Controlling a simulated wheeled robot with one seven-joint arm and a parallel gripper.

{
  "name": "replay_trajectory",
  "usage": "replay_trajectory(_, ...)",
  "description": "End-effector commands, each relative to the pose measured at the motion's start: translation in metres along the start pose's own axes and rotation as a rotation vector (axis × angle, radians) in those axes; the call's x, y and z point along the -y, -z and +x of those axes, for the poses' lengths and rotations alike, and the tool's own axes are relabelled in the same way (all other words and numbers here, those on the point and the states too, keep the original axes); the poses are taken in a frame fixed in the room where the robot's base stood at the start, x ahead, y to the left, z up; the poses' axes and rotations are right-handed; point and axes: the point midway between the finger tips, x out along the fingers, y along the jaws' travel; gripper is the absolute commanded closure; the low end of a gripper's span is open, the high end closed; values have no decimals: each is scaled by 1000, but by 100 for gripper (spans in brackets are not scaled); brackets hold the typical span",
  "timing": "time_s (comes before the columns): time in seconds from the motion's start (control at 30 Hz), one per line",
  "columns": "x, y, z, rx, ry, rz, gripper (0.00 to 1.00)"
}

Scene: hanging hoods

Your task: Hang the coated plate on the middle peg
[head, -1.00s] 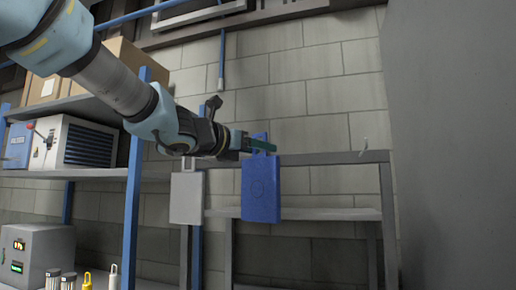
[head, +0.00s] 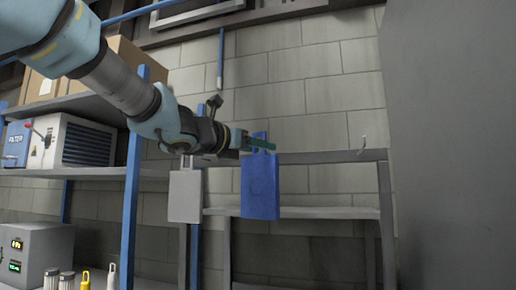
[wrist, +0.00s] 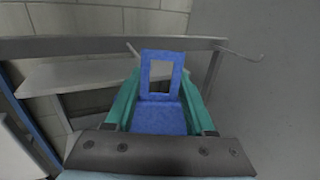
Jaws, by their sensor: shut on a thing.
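The coated plate is blue (head: 261,187), with a handle that has a rectangular opening. It hangs upright from my gripper (head: 262,144) in front of the rack. In the wrist view the green fingers of my gripper (wrist: 160,110) are shut on the plate's handle part (wrist: 162,98). The middle peg (wrist: 131,48) shows as a thin rod just left of the handle top in the wrist view, mostly behind it. I cannot tell whether it passes through the opening. In the head view the plate and fingers hide this peg.
A grey plate (head: 185,196) hangs on the rack to the left, close to the blue plate. A bare peg (head: 363,144) sticks out at the right end of the rack rail (head: 325,157). Shelving stands at left, and a grey wall or panel (head: 455,150) at right.

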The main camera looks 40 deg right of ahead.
Motion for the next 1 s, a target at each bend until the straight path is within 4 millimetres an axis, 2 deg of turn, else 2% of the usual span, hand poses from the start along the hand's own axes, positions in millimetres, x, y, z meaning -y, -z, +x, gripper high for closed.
replay_trajectory(0.5,-8,-2,17,1,-1,0,100)
replay_trajectory(1.0,-9,-1,21,1,0,0,100)
